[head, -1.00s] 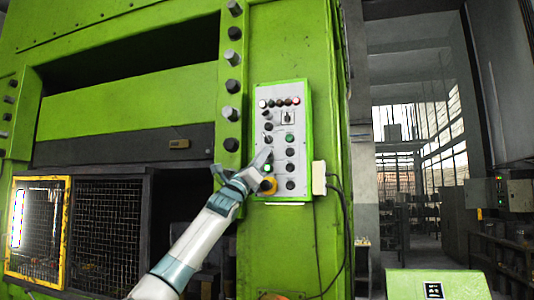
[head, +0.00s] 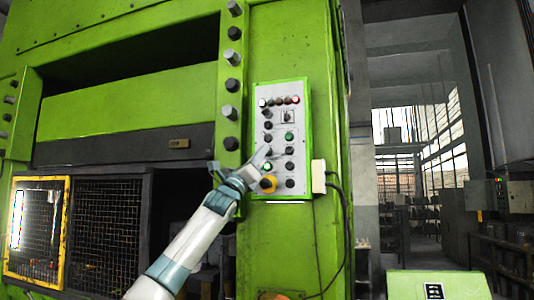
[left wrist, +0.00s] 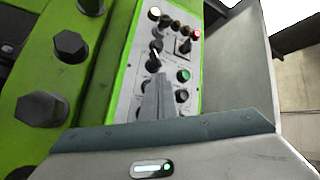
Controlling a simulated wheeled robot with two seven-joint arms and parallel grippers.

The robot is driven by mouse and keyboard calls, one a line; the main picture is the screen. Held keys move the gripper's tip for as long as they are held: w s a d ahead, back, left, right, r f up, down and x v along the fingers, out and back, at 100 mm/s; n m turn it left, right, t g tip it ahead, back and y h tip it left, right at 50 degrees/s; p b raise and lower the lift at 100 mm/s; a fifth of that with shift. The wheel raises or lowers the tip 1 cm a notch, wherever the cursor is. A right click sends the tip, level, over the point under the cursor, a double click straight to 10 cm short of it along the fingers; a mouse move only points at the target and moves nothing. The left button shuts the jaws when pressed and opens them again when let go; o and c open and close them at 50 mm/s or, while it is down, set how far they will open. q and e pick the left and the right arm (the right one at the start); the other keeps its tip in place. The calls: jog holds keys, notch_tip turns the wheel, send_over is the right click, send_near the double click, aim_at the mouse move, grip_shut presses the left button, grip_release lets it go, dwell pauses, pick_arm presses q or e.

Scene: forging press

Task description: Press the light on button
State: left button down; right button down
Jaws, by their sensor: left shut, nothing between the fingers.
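The control panel (head: 304,120) is a pale plate with a green frame on the press front. Along its top are a white lamp (head: 262,102) and a red lamp (head: 295,99); the wrist view also shows the white lamp (left wrist: 154,13) and the red one (left wrist: 195,33). A green button (head: 289,135) is at the right, another green one (head: 267,167) lower left. Black knobs fill the rest. The labels are too small to read. My left gripper (head: 264,154) is shut and empty before the panel's left side. In the left wrist view its fingertips (left wrist: 157,80) overlap the panel below a black knob (left wrist: 153,64); contact cannot be told. My right gripper is not in view.
A yellow-framed mesh guard (head: 38,230) is at lower left.

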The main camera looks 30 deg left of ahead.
pick_arm(q)
jog(key=s+b, duration=0.1)
jog(key=s, duration=0.1)
jog(key=s+d+b, duration=0.1)
jog(key=s+b, duration=0.1)
jog(key=s, duration=0.1)
dwell(0.5)
jog(key=shift+f+y, duration=0.1)
jog(key=shift+y, duration=0.2)
dwell(0.5)
